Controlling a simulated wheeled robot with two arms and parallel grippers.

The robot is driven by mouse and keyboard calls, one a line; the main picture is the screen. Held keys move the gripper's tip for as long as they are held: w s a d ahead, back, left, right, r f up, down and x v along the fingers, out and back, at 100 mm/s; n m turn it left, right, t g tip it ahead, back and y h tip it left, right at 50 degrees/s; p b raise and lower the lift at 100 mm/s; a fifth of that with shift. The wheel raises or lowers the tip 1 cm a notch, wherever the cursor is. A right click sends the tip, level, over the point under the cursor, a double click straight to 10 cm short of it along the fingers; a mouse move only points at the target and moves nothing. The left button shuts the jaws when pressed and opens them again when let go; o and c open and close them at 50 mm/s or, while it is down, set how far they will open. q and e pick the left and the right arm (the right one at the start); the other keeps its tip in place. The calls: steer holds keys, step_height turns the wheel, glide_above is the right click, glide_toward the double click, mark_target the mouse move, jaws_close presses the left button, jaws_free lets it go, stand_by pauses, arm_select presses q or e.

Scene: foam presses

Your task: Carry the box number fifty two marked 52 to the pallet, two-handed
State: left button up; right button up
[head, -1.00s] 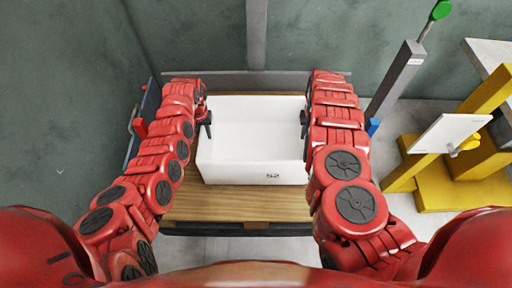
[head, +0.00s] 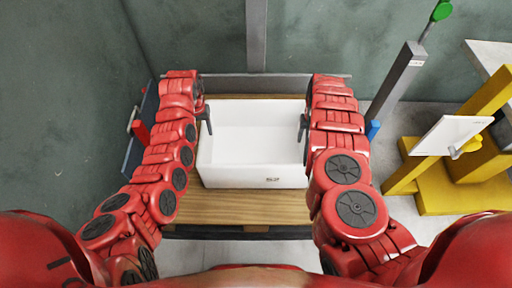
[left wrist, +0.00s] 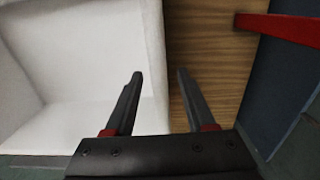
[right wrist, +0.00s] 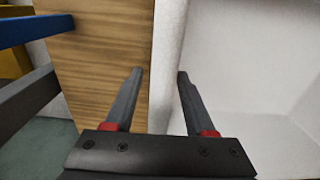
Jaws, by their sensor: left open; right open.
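The white open-topped box marked 52 (head: 250,174) sits upright on a wooden surface (head: 235,208) in the middle of the head view. It looks empty, and its number is on the near wall. My left gripper (head: 207,117) is at the box's left wall. In the left wrist view its open fingers (left wrist: 160,74) straddle the wall rim, one inside and one outside over the wood. My right gripper (head: 303,127) is at the right wall. In the right wrist view its open fingers (right wrist: 160,73) straddle that rim the same way. Neither gripper is clamped on the wall.
A grey post with a green knob (head: 440,10) and a yellow frame with a white panel (head: 450,135) stand at the right. A dark blue panel with a red handle (head: 139,130) is at the left. A green-grey wall (head: 200,40) closes off the back.

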arm_select(q)
step_height(320, 180, up, 6)
steer(key=shift+r, duration=0.6)
arm_select(e)
step_height(320, 180, up, 11)
steer(key=shift+r, duration=0.5)
